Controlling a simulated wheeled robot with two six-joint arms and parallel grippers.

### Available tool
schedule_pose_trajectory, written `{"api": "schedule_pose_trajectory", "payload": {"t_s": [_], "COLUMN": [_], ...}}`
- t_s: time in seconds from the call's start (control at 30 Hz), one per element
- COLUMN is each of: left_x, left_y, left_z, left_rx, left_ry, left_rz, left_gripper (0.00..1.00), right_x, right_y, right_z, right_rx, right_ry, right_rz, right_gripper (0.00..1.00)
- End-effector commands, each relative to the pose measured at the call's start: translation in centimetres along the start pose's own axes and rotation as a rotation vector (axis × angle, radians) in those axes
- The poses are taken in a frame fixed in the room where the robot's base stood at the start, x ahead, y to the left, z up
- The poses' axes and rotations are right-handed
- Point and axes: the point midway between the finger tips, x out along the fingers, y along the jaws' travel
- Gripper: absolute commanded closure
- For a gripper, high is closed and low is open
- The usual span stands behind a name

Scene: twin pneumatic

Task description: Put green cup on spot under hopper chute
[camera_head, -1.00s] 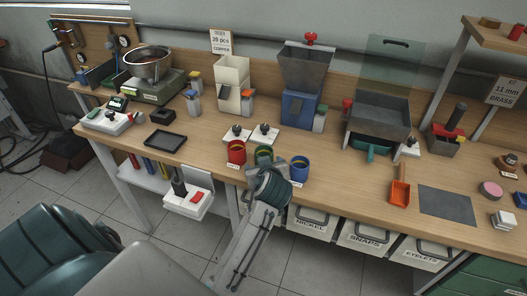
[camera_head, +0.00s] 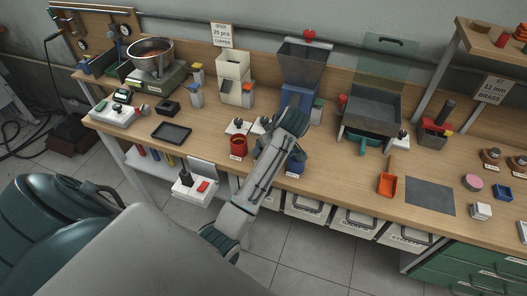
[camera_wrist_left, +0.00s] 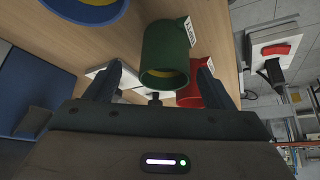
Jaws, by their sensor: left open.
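The green cup (camera_wrist_left: 165,52) shows in the left wrist view, with its open rim facing the camera and a yellow inside. My left gripper (camera_wrist_left: 161,66) is open, with one dark finger on each side of the cup's near end; I cannot tell whether they touch it. In the head view my left arm (camera_head: 262,165) hides the cup and the fingertips. The hopper (camera_head: 304,60) stands on a blue base (camera_head: 297,96) behind my arm; its chute and the spot under it are hidden. My right gripper is not in view.
The red cup (camera_head: 238,145) stands left of my arm, and the blue cup (camera_head: 296,166) is partly hidden to its right. Both also show in the left wrist view, red (camera_wrist_left: 190,94) and blue (camera_wrist_left: 92,9). An orange scoop (camera_head: 387,184) and grey mat (camera_head: 430,196) lie farther right.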

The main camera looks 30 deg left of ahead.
Motion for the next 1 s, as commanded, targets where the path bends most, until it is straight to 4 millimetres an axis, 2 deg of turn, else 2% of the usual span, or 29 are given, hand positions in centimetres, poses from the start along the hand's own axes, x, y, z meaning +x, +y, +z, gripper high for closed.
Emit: {"api": "schedule_pose_trajectory", "payload": {"t_s": [0.13,0.27,0.4,0.67,0.77,0.93,1.0], "left_x": [1.2,3.2,4.9,5.4,5.4,5.3,5.3], "left_y": [-0.4,-0.8,-0.7,-0.6,-0.6,-0.6,-0.6], "left_z": [-0.2,-0.2,-0.1,0.0,0.0,0.0,0.0], "left_rx": [0.003,0.003,0.002,0.001,0.001,0.001,0.001], "left_ry": [-0.001,-0.001,0.0,-0.001,-0.001,-0.001,0.0], "left_rz": [-0.003,-0.005,-0.001,0.001,0.001,0.001,0.001], "left_gripper": [0.24,0.24,0.24,0.24,0.4,0.73,0.78], "right_x": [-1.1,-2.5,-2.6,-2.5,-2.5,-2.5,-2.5], "right_y": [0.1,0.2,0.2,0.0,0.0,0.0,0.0], "right_z": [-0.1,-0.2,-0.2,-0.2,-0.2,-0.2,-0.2], "right_rx": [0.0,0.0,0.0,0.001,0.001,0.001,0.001], "right_ry": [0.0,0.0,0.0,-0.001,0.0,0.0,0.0], "right_rz": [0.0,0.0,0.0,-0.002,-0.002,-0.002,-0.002], "right_gripper": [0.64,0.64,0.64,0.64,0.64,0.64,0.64]}}
